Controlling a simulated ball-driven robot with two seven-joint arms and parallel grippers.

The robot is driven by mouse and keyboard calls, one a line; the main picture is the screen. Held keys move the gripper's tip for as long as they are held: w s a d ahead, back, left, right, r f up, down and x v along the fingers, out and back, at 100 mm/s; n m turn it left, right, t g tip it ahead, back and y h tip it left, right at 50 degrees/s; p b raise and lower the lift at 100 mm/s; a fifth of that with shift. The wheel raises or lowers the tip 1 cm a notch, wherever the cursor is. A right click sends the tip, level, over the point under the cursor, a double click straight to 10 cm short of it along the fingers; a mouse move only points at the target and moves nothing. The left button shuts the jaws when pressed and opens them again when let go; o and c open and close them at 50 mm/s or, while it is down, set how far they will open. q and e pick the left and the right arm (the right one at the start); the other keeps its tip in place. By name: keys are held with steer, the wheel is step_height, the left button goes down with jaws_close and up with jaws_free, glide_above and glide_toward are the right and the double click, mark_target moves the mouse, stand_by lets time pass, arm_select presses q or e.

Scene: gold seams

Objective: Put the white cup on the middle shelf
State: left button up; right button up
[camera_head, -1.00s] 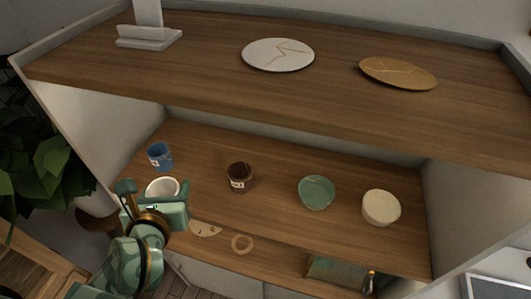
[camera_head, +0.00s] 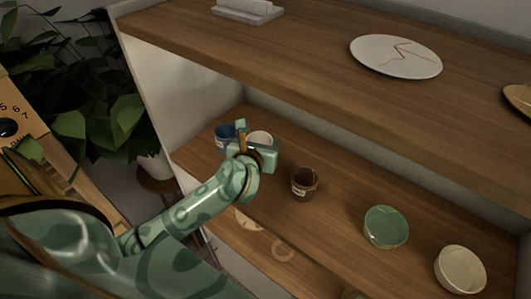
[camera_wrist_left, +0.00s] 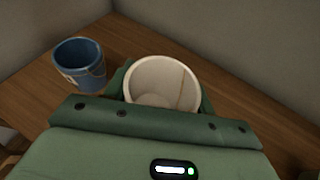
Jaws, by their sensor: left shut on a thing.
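The white cup (camera_head: 260,138) is upright at the left end of the middle shelf (camera_head: 340,205), partly hidden by my left gripper (camera_head: 256,145) in the head view. In the left wrist view the white cup (camera_wrist_left: 162,82) shows its open rim and a thin gold seam inside. My left gripper's green fingers (camera_wrist_left: 162,98) are shut on it, one at each side. I cannot tell whether the cup's base touches the shelf. My right gripper is not in view.
A blue cup (camera_head: 224,136) stands close to the left of the white cup. A brown cup (camera_head: 304,184), green bowl (camera_head: 386,228) and cream bowl (camera_head: 460,270) stand to the right. The upper shelf (camera_head: 300,65) overhangs. A plant (camera_head: 105,120) is at the left.

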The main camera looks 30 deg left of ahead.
arm_select(q)
steer(key=shift+w+f, duration=0.55)
steer(key=shift+f, duration=0.2)
steer(key=f, duration=0.3)
steer(key=shift+w+f, duration=0.25)
steer(key=shift+w, duration=0.15)
steer(key=shift+s+f, duration=0.1)
steer(key=shift+f, duration=0.05)
steer(key=shift+f, duration=0.25)
steer(key=o, duration=1.1)
steer(key=shift+c, duration=0.2)
steer(key=shift+r, duration=0.1)
